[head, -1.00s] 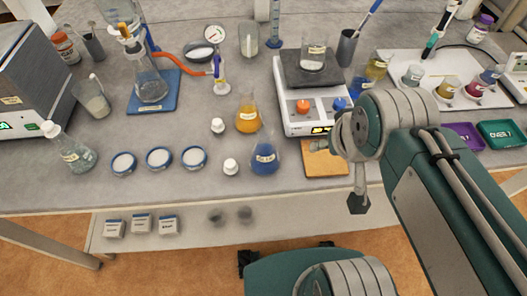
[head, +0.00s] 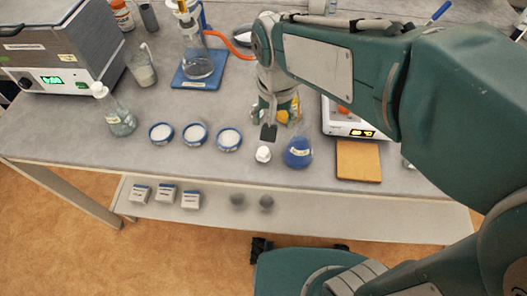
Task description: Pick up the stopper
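My gripper (head: 277,128) points down over the middle of the bench, just behind a small white-topped piece (head: 263,154). A dark fingertip shows close to that piece, but I see no contact. The gripper covers much of the orange flask (head: 289,104) behind it. The gap between the fingers is unclear, so I cannot tell whether they are open. I cannot tell for sure which thing is the stopper. A white stopper-like top (head: 99,88) sits on the clear flask (head: 121,122) at the left.
A blue flask (head: 298,152) stands close right of the gripper. Several blue-rimmed dishes (head: 195,135) lie to the left. An orange-brown board (head: 358,161) and a balance (head: 346,126) are at the right. The bench's front edge is near, with a lower shelf (head: 330,221) below.

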